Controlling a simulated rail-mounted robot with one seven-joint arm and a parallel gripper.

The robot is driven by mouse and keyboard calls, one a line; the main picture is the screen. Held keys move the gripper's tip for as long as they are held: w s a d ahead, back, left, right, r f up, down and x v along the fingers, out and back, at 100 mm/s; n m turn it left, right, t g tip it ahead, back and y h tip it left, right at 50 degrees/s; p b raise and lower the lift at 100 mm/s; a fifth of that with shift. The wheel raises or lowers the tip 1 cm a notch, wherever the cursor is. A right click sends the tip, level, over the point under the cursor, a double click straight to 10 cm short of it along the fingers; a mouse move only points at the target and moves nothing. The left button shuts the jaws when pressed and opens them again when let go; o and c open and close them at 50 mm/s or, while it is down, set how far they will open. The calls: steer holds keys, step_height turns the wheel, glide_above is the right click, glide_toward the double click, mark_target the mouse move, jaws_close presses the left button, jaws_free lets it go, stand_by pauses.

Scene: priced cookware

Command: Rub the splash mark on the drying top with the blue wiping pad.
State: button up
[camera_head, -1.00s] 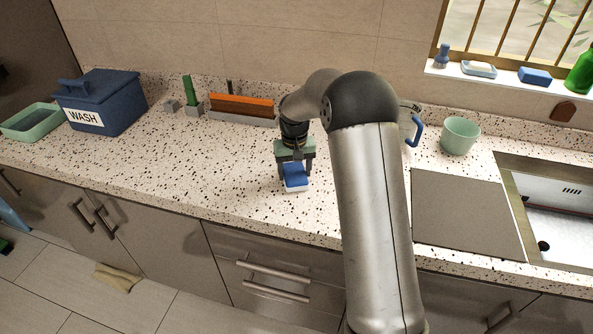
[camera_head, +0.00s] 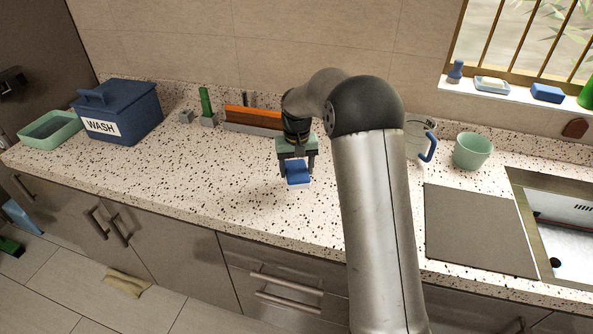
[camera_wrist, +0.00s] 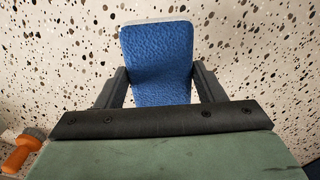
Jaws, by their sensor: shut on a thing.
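The blue wiping pad (camera_head: 298,173) has a pale layer on its far edge in the wrist view (camera_wrist: 157,62). My gripper (camera_head: 297,167) is shut on it, with one dark finger at each side. It holds the pad over the speckled counter (camera_head: 190,180), left of my forearm. I cannot tell whether the pad touches the counter. A plain grey-brown panel (camera_head: 478,230) lies left of the sink and may be the drying top. I see no clear splash mark in either view; the speckles, pad and arm could hide one.
A blue WASH bin (camera_head: 120,112) and green tray (camera_head: 50,130) stand at the left. An orange block (camera_head: 253,117) is behind my gripper. A glass jug (camera_head: 424,143), green cup (camera_head: 472,151) and sink (camera_head: 560,225) are right. An orange-handled brush (camera_wrist: 24,150) shows in the wrist view.

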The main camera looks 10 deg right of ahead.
steer(key=shift+r+p, duration=0.6)
steer(key=shift+r, duration=0.7)
